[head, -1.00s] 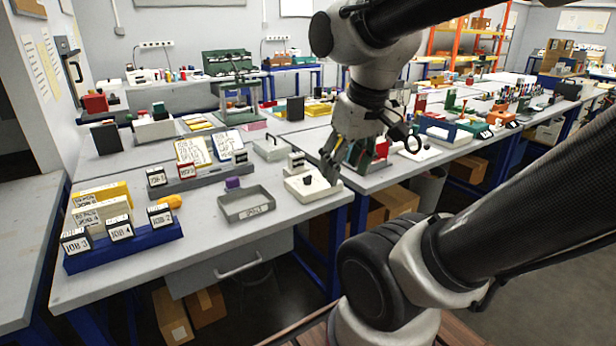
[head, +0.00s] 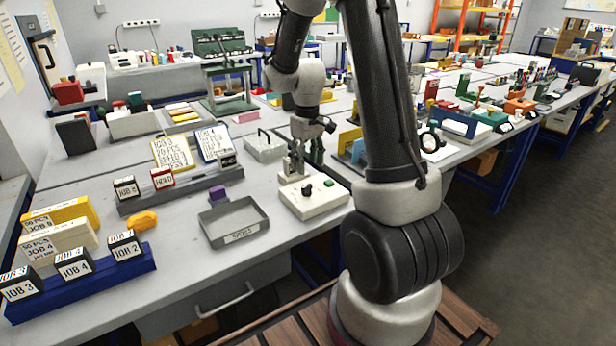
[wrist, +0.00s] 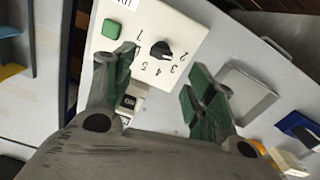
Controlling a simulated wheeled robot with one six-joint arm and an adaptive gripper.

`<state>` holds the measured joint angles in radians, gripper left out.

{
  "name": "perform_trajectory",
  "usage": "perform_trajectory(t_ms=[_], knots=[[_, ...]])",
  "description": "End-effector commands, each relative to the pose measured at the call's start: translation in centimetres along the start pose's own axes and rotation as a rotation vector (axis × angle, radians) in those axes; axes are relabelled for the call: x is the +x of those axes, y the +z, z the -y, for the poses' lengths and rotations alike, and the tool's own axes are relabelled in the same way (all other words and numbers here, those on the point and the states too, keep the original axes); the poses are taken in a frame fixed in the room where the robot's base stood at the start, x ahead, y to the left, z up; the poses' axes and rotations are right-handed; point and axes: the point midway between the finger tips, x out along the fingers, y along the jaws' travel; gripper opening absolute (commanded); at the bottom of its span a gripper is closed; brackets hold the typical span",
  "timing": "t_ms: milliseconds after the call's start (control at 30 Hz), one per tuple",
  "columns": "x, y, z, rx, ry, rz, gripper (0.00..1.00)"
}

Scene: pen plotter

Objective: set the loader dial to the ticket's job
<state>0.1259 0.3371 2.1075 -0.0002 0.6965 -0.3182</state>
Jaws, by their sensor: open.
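The loader box (head: 322,206) is white, on the table's front part. It carries a black dial (head: 308,190) and a green button (head: 329,184). In the wrist view the dial (wrist: 160,50) has digits around it; I cannot tell which one its pointer marks. My gripper (head: 296,172) is open above the box's back left part. In the wrist view its green-tipped fingers (wrist: 160,76) are apart, with the dial beyond them and nothing between. Two tickets stand in a grey rack: a yellow-edged one reading JOB 3 (head: 173,153) and a blue-edged one reading JOB 4 (head: 214,143).
A red-framed HOLD block (head: 163,179) stands before the JOB 3 ticket. A grey tray (head: 235,222) lies left of the box. A blue rack (head: 85,282) with several JOB blocks is at front left. A grey handled case (head: 264,148) stands behind the box.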

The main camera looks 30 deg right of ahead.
Motion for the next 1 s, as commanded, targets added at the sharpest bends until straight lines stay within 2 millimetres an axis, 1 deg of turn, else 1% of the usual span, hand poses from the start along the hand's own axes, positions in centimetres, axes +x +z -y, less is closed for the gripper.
perform_trajectory(t_ms=[133,400,500,633,867,967,1000], knots=[[1.5,0.1,0.1,-0.018,-0.001,0.003,0.55],[6.0,0.1,0.1,-0.017,-0.001,0.003,0.55],[7.1,0.1,0.1,-0.017,-0.001,0.002,0.55],[7.7,0.1,0.1,-0.017,0.000,0.001,0.55],[7.8,0.1,0.1,-0.016,0.000,0.000,0.55],[7.8,0.1,0.1,-0.016,0.000,0.000,0.39],[7.8,0.1,0.1,-0.016,0.000,0.000,0.32]])
